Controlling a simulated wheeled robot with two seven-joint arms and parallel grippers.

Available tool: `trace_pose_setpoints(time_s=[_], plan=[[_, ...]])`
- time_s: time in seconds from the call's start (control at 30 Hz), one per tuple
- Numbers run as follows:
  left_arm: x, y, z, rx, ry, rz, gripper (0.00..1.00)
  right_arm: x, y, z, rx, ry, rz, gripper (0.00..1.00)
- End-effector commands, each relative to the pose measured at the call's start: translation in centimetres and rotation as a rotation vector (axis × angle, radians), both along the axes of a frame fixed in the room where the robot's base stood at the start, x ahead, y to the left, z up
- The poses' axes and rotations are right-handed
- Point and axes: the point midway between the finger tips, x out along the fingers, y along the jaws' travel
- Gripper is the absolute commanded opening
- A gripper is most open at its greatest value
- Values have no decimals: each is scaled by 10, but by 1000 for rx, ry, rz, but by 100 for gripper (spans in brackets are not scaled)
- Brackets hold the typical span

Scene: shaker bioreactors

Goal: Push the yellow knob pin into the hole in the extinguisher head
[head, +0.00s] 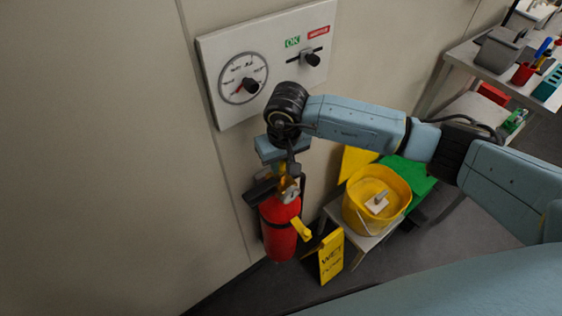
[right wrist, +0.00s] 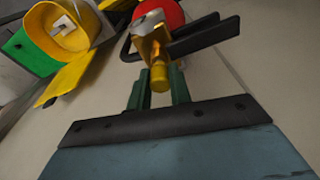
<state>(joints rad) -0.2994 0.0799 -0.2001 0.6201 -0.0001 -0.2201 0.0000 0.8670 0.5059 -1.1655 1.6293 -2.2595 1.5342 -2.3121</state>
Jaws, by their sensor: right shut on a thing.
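The red fire extinguisher (head: 279,226) stands against the wall below the panel, and its red body also shows at the top of the right wrist view (right wrist: 165,10). Its head with black levers (head: 262,190) faces my right gripper (head: 285,172); the levers also show in the right wrist view (right wrist: 205,36). My right gripper's green fingers are shut on the yellow knob pin (right wrist: 159,77). The pin is in line with the extinguisher head and close against it. The hole is hidden, so I cannot tell how deep the pin sits. My left gripper is not in view.
A wall panel (head: 226,40) with a gauge and black knobs is above. A yellow bucket (head: 358,217) on a low stand and a yellow wet floor sign (head: 331,257) are right of the extinguisher. A table (head: 468,56) with items stands at back right.

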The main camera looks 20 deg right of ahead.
Motion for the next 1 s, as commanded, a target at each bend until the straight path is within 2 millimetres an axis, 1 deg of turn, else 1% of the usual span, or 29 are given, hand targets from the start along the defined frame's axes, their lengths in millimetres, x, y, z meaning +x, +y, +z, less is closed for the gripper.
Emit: trace_pose_setpoints(time_s=[0.2, 0.67, 1.0], plan=[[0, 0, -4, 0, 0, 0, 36, 0, 0, -2, 0, 0, 0, 0], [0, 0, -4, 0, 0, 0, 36, 0, 0, -3, 0, 0, 0, 0], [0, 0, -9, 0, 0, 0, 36, 0, 0, -6, 0, 0, 0, 0]])
